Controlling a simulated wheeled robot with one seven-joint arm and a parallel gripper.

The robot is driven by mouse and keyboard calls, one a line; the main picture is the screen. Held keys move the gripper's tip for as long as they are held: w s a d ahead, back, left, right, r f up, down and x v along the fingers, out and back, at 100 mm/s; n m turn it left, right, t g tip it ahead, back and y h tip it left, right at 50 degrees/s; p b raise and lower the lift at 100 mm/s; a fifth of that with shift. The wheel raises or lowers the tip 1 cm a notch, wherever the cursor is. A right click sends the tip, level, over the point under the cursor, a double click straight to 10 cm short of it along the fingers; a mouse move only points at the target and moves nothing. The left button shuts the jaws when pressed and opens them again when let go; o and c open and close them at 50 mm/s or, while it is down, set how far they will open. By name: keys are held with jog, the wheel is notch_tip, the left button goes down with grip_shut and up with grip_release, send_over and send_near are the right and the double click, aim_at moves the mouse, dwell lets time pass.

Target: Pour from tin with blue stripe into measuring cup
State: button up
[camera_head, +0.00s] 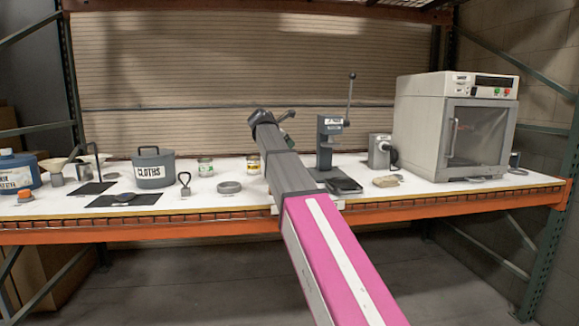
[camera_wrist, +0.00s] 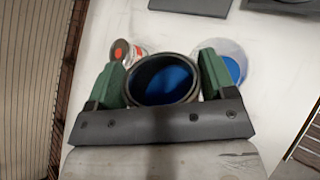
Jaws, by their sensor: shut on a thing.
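In the wrist view my gripper (camera_wrist: 162,66) has its green fingers on either side of an open dark-rimmed tin (camera_wrist: 163,80), shut on it. Blue liquid shows inside the tin, toward the right of its opening. Its outer stripe is hidden, and I cannot tell how far it is tilted. A translucent cup (camera_wrist: 221,52), apparently the measuring cup, stands just right of the tin, with blue at its bottom. In the head view my gripper (camera_head: 284,117) is at the arm's far end over the bench; the held tin and the cup are not clearly seen there.
A small tin with orange-red inside (camera_wrist: 125,52) stands left of the held tin. In the head view, a green-striped tin (camera_head: 205,167) and a yellow-striped tin (camera_head: 253,164) stand left of my arm. A press (camera_head: 327,145) and an oven (camera_head: 450,130) are to the right.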

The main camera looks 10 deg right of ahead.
jog(key=shift+d+f+m+y, duration=0.3)
jog(key=shift+f+y, duration=0.1)
dwell(1.5)
jog(key=shift+d+f+m+y+p, duration=0.15)
jog(key=shift+f+m+y+p, duration=0.1)
jog(key=shift+f+y+p, duration=0.35)
jog(key=shift+d+f+m+y+p, duration=0.15)
jog(key=shift+f+m+y+p, duration=0.2)
jog(key=shift+y, duration=0.35)
dwell(3.0)
jog(key=shift+a+r+n+h, duration=0.3)
jog(key=shift+r+n+h, duration=0.15)
jog(key=shift+r+h, duration=0.35)
jog(key=shift+a+r+n+h, duration=0.25)
jog(key=shift+r+n+h, duration=0.25)
jog(key=shift+h, duration=0.4)
